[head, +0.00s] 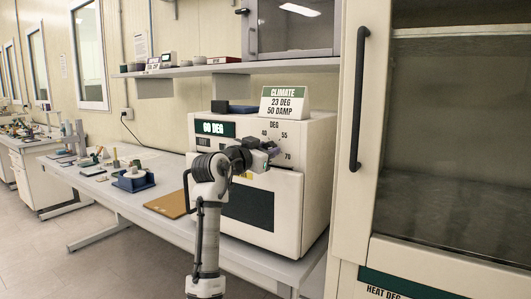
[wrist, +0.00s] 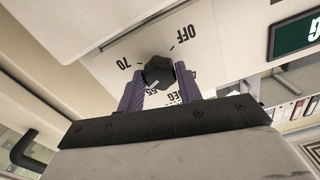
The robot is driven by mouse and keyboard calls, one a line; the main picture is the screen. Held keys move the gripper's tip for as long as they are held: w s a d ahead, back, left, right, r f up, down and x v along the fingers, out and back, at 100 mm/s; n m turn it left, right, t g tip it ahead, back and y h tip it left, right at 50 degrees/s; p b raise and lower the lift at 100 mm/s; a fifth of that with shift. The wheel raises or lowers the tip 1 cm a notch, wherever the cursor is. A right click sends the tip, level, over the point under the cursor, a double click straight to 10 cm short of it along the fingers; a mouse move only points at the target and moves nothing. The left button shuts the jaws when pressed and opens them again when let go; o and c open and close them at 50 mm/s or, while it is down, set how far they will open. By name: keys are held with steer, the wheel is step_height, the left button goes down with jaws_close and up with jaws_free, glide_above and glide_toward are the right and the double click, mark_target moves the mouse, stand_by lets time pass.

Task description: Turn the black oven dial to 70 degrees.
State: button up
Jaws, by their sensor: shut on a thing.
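The white oven (head: 262,215) stands on the bench, with a green display (head: 214,129) that seems to read 60 DEG. Its dial label shows 40, 55 and 70 in the head view, and OFF and 70 in the wrist view, where the lettering is upside down. The black dial (wrist: 158,72) sits between my gripper's two purple fingers (wrist: 159,80), which are shut on its sides. A pale mark on the dial points down-left in the wrist view, seemingly between 55 and 70. In the head view my gripper (head: 270,149) covers the dial.
A CLIMATE sign (head: 285,103) and a dark blue item (head: 234,107) sit on the oven's top. A tall cabinet (head: 345,170) with a black handle (head: 358,97) stands close on the right. An orange board (head: 168,204) lies on the bench to the left.

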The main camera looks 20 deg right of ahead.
steer(key=shift+f+m+b, duration=0.15)
steer(key=shift+m+b, duration=0.45)
steer(key=shift+m, duration=4.4)
steer(key=o, duration=1)
steer(key=b+v, duration=0.3)
steer(key=v, duration=1)
steer(key=shift+s+a+b, duration=0.25)
steer(key=shift+a+b, duration=0.05)
steer(key=shift+b, duration=0.1)
